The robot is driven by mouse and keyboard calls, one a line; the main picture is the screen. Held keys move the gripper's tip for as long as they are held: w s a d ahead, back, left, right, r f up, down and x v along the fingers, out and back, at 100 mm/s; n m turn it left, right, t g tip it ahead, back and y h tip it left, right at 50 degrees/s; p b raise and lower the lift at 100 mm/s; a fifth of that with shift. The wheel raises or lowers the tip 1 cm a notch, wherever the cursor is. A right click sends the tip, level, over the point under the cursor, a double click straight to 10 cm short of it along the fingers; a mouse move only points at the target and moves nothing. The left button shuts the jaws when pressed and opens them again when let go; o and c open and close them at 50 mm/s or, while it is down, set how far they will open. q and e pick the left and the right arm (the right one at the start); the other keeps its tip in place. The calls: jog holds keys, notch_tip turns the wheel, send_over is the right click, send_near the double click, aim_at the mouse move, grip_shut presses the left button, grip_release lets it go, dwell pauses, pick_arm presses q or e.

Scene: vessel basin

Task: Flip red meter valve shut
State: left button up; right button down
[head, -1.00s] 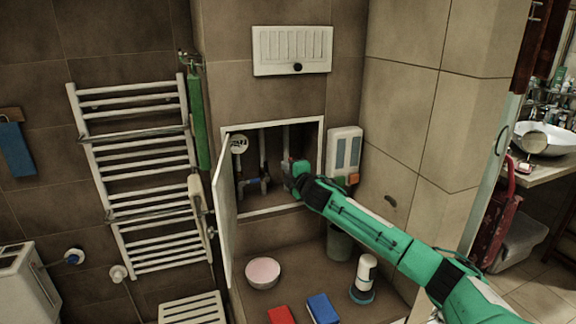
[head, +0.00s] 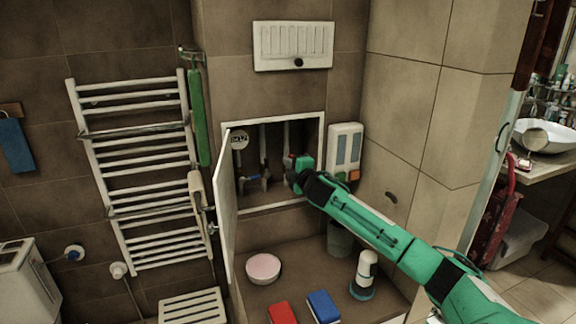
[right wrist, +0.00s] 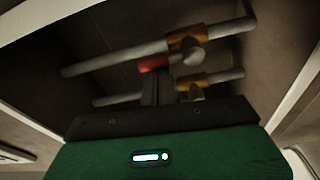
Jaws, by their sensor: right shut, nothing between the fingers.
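The red valve handle (right wrist: 152,64) shows in the right wrist view, lying along the upper pipe beside a brass fitting. My right gripper (right wrist: 157,88) is shut and empty, its dark fingertips just at the red handle; I cannot tell whether they touch it. In the head view my right gripper (head: 290,164) reaches into the open wall cabinet (head: 324,140) at its right side and largely hides the red valve there. My left gripper is not in view.
The cabinet door (head: 228,205) stands open at the left. Pipes with a blue handle (head: 253,178) are left of my gripper inside. A white dispenser (head: 345,150) hangs close to the right. A pink bowl (head: 263,268) and a bottle (head: 365,272) stand below.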

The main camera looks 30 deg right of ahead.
jog(key=shift+d+m, duration=0.15)
jog(key=shift+m, duration=0.35)
jog(key=shift+s+d+f+m+t+h+b, duration=0.2)
jog(key=shift+d+f+m+h+b, duration=0.45)
jog(key=shift+m, duration=2.35)
jog(key=shift+s+d+f+m+t+h+b, duration=0.2)
jog(key=shift+d+m, duration=0.8)
jog(key=shift+m, duration=2)
jog(key=shift+s+d+f+m+h+b, duration=0.2)
jog(key=shift+d+f+m+h+b, duration=0.45)
jog(key=shift+m, duration=2.35)
jog(key=shift+d+r, duration=0.15)
jog(key=shift+r, duration=0.1)
notch_tip(320, 180, up, 4)
jog(key=p, duration=0.3)
jog(key=b+v, duration=0.3)
jog(key=v, duration=0.6)
